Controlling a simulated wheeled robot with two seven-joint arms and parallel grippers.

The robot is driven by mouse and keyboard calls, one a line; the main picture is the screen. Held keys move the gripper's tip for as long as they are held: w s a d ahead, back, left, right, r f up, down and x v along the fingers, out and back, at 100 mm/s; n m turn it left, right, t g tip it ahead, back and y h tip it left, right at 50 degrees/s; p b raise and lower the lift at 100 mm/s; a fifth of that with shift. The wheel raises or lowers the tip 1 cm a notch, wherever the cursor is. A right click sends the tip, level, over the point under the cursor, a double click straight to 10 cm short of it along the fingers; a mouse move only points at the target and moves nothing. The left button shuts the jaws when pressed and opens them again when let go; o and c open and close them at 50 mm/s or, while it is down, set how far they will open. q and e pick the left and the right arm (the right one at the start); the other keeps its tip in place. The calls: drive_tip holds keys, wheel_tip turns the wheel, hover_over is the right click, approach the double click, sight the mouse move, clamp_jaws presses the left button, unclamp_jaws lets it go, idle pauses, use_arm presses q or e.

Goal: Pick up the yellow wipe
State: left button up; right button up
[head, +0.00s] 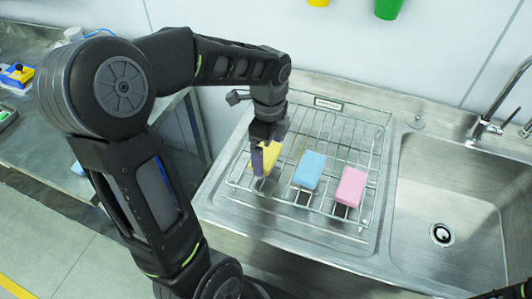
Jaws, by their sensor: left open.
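The yellow wipe (271,153) lies in the wire rack (338,104) on the steel drainboard, at the rack's left side. My left gripper (262,163) is open, directly over the yellow wipe, with a dark finger in front of its left part. I cannot tell whether the fingers touch it. Part of the wipe is hidden behind the gripper. A blue wipe (309,170) and a pink wipe (351,187) lie in the same rack to the right, apart from each other. My right gripper is not in view.
A steel sink (452,215) with a tap (492,112) is at the right. The rack's wire rim surrounds the wipes. A metal table (45,150) with a yellow and blue item (17,75) stands at the left. Yellow and green items hang on the wall above.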

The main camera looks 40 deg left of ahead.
use_arm(q)
drive_tip(key=shift+f, duration=0.4)
drive_tip(key=c, duration=1.1)
